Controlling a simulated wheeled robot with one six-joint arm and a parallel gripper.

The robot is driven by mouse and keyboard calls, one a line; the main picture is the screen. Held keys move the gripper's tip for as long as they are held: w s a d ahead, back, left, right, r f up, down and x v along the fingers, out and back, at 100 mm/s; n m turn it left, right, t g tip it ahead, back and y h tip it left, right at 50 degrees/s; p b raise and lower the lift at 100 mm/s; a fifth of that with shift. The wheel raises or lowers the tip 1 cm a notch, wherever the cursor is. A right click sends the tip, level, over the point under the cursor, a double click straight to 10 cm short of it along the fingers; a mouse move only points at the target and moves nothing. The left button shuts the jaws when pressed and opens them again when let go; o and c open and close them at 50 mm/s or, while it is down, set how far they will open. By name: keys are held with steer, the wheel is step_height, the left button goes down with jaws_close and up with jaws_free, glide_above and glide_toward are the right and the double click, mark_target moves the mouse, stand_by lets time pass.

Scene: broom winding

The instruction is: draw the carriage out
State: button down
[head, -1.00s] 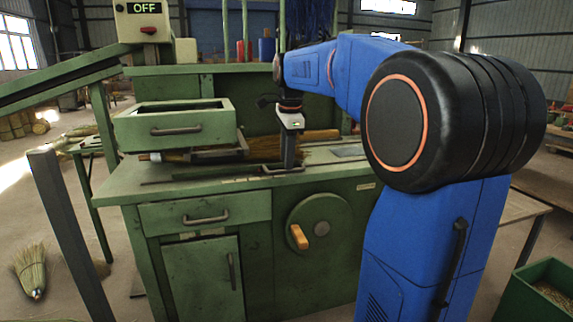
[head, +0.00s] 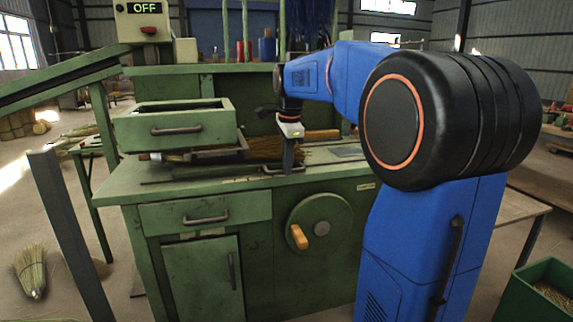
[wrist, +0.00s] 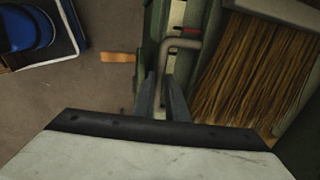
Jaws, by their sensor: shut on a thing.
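My gripper (head: 287,168) points down at the front of the green bench top. It is shut on a grey bent-bar handle (wrist: 181,45), which shows between the fingers in the wrist view.
A green drawer box (head: 185,127) stands at the bench's left. A handwheel with an orange knob (head: 298,237) and a drawer with a handle (head: 206,217) are on the bench front. A control box (head: 145,22) reads OFF. A green crate (head: 540,290) stands at lower right.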

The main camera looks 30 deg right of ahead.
steer(key=s+d, duration=0.3)
steer(key=d, duration=0.8)
steer(key=s+d, duration=0.3)
steer(key=d, duration=0.8)
steer(key=s+d, duration=0.3)
steer(key=d, duration=0.9)
steer(key=shift+s, duration=0.35)
steer(key=shift+r, duration=0.1)
steer(key=c, duration=1.8)
jaws_free()
steer(key=shift+d, duration=0.1)
steer(key=shift+o, duration=0.2)
steer(key=s+a+r, duration=0.1)
steer(key=s+r, duration=0.2)
steer(key=r, duration=1.4)
steer(key=shift+s, duration=0.1)
steer(key=shift+a, duration=0.1)
